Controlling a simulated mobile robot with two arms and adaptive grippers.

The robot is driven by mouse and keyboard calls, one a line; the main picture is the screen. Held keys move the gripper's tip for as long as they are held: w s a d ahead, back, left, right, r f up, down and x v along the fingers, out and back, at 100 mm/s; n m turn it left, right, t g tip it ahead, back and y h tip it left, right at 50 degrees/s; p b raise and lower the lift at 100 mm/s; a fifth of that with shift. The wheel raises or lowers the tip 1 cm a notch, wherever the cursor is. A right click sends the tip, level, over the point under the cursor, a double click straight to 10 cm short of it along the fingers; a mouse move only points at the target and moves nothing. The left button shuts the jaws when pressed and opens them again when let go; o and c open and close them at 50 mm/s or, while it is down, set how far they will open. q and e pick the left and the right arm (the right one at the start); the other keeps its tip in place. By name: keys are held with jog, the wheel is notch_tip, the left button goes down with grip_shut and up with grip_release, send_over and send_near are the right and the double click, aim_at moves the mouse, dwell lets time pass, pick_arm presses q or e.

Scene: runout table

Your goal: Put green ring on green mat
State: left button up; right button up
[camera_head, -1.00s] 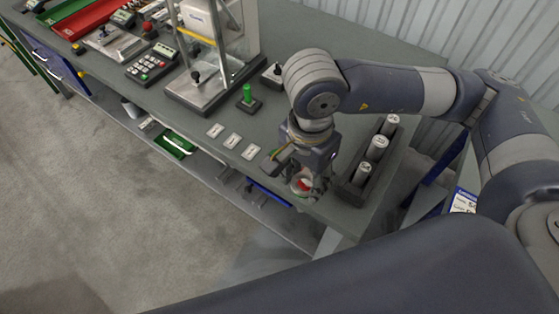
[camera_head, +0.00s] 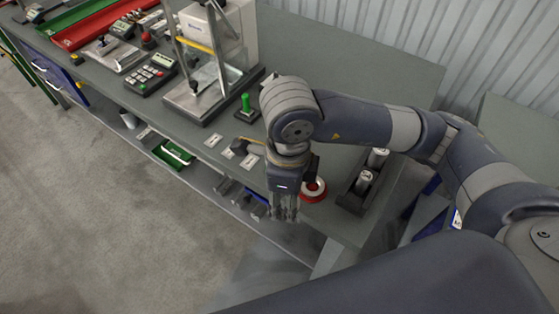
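I cannot make out a green ring or a green mat in the head view. A red ring (camera_head: 314,190) with a pale centre lies on the table near its front edge. My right gripper (camera_head: 284,217) points down just left of the red ring, at the table's front edge. Its fingers are seen from behind and small, so its opening is unclear, and I see nothing held in it. A green upright post (camera_head: 245,102) on a dark base stands behind my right arm. My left gripper is out of view.
A dark rack (camera_head: 350,201) with white-topped cylinders stands right of the red ring. Small white cards (camera_head: 213,140) lie left of the gripper. A balance-like glass enclosure (camera_head: 205,100), a keypad (camera_head: 152,75) and a red tray (camera_head: 88,25) stand farther left. A green bin (camera_head: 176,154) sits below the tabletop.

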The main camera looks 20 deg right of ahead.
jog(key=w+p, duration=0.1)
jog(key=w, duration=0.2)
jog(key=w+d+p, duration=0.1)
jog(key=w, duration=0.3)
jog(key=w+d+f+p, duration=0.1)
jog(key=w, duration=0.3)
jog(key=shift+w+d, duration=0.15)
jog(key=shift+w, duration=0.1)
jog(key=shift+f+p, duration=0.9)
jog(key=shift+f, duration=1.05)
jog(key=o, duration=0.7)
jog(key=shift+b, duration=0.3)
jog(key=o, duration=0.4)
jog(key=shift+o, duration=0.2)
